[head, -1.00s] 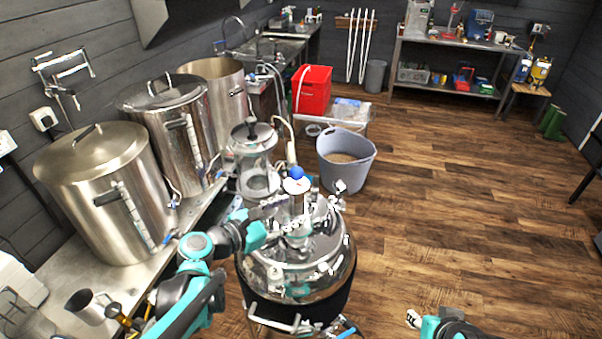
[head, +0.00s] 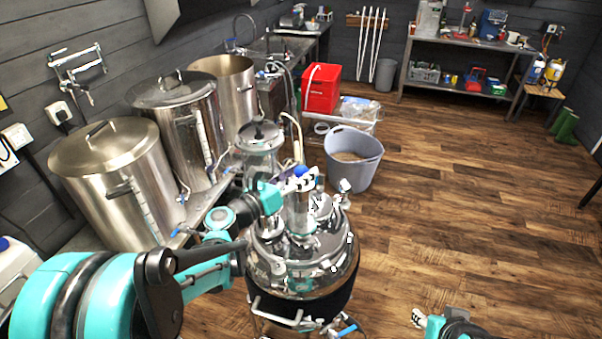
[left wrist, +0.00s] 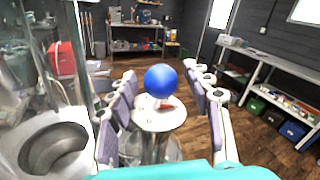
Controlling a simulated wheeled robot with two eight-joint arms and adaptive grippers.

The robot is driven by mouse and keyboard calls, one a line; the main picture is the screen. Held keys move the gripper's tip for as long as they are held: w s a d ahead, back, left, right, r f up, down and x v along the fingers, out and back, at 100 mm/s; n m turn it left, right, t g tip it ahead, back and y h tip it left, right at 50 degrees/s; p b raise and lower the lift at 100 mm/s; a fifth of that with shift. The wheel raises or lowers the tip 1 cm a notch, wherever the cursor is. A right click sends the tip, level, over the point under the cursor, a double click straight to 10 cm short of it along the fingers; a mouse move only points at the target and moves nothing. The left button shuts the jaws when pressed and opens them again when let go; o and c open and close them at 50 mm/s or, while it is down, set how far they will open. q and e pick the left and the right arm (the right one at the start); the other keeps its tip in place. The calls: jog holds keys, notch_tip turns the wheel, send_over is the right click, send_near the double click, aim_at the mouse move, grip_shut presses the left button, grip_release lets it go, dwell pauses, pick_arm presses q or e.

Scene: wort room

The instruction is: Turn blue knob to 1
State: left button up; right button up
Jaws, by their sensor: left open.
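The blue knob (left wrist: 161,81) is a round blue ball on top of a steel column (left wrist: 159,118) in the left wrist view. In the head view the knob (head: 301,171) sits at the top of the steel vessel (head: 302,250), partly hidden by my left gripper (head: 301,181). In the left wrist view my left gripper (left wrist: 163,95) is open, with one finger on each side of the knob and a gap to both. My right gripper (head: 418,318) shows at the bottom edge of the head view; its fingers are too small to judge.
Large lidded steel kettles (head: 107,160) line the bench at left. A glass-sided container (head: 261,148) stands close behind the vessel. A grey tub (head: 352,157) and a red bin (head: 321,88) are further back. The wooden floor (head: 470,200) at right is clear.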

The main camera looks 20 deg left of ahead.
pick_arm(q)
jog(key=shift+w+d, duration=0.1)
jog(key=shift+w, duration=0.05)
grip_shut()
